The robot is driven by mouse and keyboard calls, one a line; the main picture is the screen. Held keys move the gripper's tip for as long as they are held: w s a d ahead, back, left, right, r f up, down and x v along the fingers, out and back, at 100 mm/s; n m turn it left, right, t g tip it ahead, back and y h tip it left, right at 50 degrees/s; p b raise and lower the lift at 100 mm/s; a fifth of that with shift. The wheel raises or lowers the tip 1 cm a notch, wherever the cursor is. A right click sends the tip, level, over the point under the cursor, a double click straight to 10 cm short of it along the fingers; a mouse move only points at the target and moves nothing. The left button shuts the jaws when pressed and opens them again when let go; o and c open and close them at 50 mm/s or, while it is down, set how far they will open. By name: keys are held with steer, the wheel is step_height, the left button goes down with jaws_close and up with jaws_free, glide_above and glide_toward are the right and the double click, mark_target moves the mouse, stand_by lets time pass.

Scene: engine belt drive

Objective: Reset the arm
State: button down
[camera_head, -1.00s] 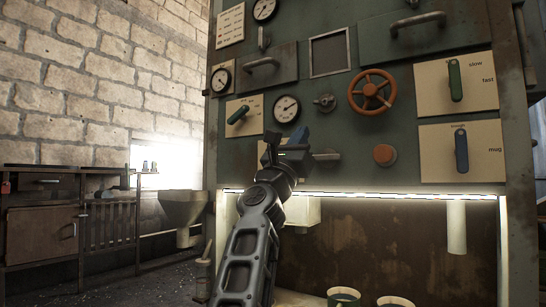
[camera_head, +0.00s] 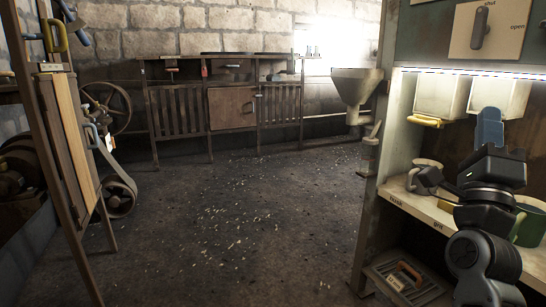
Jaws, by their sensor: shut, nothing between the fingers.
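My arm stands at the right in the head view, folded upright in front of the lit shelf. My gripper (camera_head: 489,126) is at its top, with its blue fingers together and nothing seen between them. It is in front of the pale bins and overlaps the shelf in the picture. The gripper's dark body hides part of the shelf and of the mugs behind it. I cannot tell how near the fingers are to the bins.
A shelf (camera_head: 397,194) holds a whitish mug (camera_head: 431,165) and a green mug (camera_head: 530,228). A funnel (camera_head: 357,88) juts from the cabinet's left side. Wheels with a belt (camera_head: 109,160) stand left behind a wooden-panelled frame (camera_head: 72,140). A workbench (camera_head: 230,107) lines the back wall.

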steer(key=s+a+f+n+g+y, duration=0.1)
steer(key=s+a+f+n+y, duration=0.25)
steer(key=s+f+n, duration=0.35)
steer(key=s+a+f+n+y, duration=0.2)
steer(key=s+f+n+y, duration=0.3)
steer(key=f, duration=0.4)
steer(key=s+a+f+n+g+y, duration=0.1)
steer(key=s+a+f+n+y, duration=0.1)
steer(key=s+f+n+y, duration=0.45)
steer(key=s+a+f+n+g, duration=0.2)
steer(key=s+a+f+n, duration=0.1)
steer(key=s, duration=0.5)
steer(key=s+a+f+n+g, duration=0.2)
steer(key=s+a+g, duration=0.1)
steer(key=s, duration=0.5)
steer(key=s+a+f+n+g, duration=0.2)
steer(key=s+a+f+n, duration=0.1)
steer(key=s, duration=0.5)
step_height(320, 180, up, 33)
steer(key=p, duration=3.2)
steer(key=shift+d+f+p, duration=0.15)
steer(key=shift+d+p, duration=0.05)
steer(key=shift+p, duration=0.2)
steer(key=shift+m, duration=0.25)
